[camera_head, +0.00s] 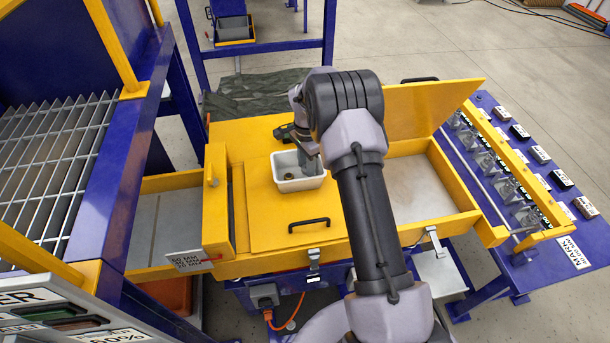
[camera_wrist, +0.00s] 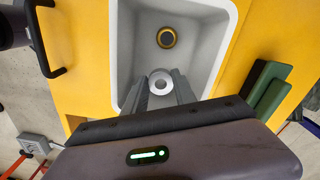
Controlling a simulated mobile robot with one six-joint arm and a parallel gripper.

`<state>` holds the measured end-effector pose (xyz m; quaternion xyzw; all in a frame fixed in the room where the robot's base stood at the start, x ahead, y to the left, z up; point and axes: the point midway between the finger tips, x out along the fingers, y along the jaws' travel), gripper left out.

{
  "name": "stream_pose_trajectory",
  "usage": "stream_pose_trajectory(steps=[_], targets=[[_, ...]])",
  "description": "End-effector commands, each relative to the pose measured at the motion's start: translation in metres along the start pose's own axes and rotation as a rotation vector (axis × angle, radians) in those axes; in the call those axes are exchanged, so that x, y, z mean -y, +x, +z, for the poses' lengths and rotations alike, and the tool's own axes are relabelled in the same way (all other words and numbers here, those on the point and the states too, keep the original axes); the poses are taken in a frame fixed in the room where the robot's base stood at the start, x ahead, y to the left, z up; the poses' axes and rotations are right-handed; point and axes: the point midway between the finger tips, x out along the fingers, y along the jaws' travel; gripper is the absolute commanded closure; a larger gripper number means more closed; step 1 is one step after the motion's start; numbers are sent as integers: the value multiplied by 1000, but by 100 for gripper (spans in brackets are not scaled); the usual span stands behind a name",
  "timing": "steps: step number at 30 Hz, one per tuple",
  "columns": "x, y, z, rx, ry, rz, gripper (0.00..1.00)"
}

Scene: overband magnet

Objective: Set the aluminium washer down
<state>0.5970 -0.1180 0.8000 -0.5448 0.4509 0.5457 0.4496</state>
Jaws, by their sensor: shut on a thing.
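The aluminium washer (camera_wrist: 161,83) is a pale silver ring with a central hole, seen between my fingertips in the wrist view. My gripper (camera_wrist: 162,91) is shut on it, with the fingers reaching into a white tray (camera_wrist: 122,62). I cannot tell whether the washer touches the tray floor. A dark ring with a yellowish edge (camera_wrist: 167,38) lies in the tray beyond the washer. In the head view the white tray (camera_head: 300,185) sits on a yellow lid and my gripper (camera_head: 308,168) is at its right part. The washer cannot be made out there.
The yellow lid (camera_head: 264,225) has a black handle (camera_head: 309,225) in front of the tray. Dark green blocks (camera_wrist: 265,85) lie beside the tray. An open yellow-walled bay (camera_head: 422,190) is at the right, and a slatted grate (camera_head: 50,160) stands at the left.

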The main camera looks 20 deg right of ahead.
Motion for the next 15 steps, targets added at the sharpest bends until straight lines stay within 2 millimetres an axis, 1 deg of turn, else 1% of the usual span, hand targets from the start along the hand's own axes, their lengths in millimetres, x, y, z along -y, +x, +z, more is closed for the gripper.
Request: stream_pose_trajectory(steps=[1, 3, 5, 10, 14, 15], targets=[[0, 16, 0, 0, 0, 1, 100], [0, 30, 0, 1, 0, 1, 100], [0, 32, 0, 0, 0, 0, 100], [0, 29, 0, 0, -1, -1, 100], [0, 34, 0, 0, -2, 0, 100], [0, 34, 0, 0, -2, 0, 64]])
